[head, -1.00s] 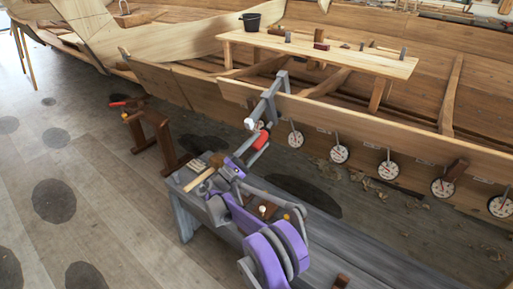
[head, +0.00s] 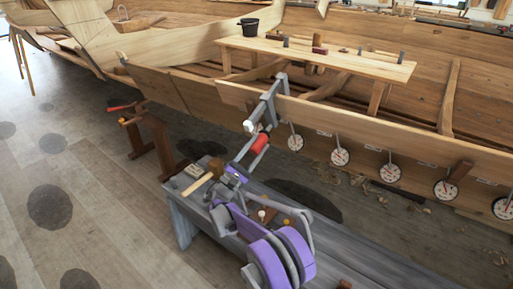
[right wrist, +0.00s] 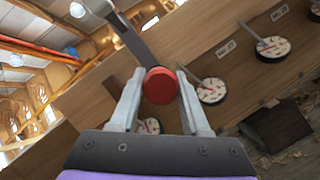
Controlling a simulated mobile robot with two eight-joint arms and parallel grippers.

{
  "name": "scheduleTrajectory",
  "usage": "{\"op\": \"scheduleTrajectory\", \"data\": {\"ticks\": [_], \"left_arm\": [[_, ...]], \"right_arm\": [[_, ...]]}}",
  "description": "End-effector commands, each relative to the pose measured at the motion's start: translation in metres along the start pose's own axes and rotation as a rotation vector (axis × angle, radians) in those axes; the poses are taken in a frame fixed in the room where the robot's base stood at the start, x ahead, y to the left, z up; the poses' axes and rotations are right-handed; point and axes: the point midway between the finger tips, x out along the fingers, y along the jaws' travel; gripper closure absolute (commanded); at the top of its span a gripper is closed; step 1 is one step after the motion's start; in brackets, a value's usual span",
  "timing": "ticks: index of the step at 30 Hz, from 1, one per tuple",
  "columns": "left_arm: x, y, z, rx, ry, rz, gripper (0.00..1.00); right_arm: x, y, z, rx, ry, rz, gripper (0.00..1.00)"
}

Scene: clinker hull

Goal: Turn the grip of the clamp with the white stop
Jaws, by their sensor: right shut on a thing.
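The clamp (head: 267,103) is grey and hangs over the top edge of the hull plank. Its white stop (head: 248,126) is at the lower left end of its bar. Its red grip (head: 261,144) is just below and right of the stop. My right gripper (head: 257,146) is shut on the red grip from below. In the right wrist view the round red end of the grip (right wrist: 160,85) shows between my two fingers, with the grey clamp bar behind it. My left gripper is not in view.
The hull plank (head: 350,124) carries a row of round dials (head: 340,156). A grey low bench (head: 178,203) with a mallet (head: 202,185) is below my right arm.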

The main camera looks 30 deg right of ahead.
Motion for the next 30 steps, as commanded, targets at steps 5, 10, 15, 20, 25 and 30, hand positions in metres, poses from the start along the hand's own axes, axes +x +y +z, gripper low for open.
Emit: {"op": "scheduleTrajectory", "data": {"ticks": [5,10,15,20,25,30], "left_arm": [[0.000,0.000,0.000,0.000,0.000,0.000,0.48],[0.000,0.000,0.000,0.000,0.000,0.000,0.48],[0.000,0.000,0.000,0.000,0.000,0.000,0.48],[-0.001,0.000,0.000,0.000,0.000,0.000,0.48],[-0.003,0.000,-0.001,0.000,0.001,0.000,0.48],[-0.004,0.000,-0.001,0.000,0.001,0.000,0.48]], "right_arm": [[0.001,0.000,0.000,0.000,0.001,0.001,0.45],[0.001,0.000,0.000,0.000,0.001,0.000,0.23],[0.000,0.000,0.000,0.001,0.000,0.000,0.23],[-0.006,0.001,0.000,0.002,0.001,0.001,0.23],[-0.034,0.001,0.000,0.003,0.003,0.001,0.23],[-0.070,0.001,0.000,0.002,0.002,0.001,0.23]]}}
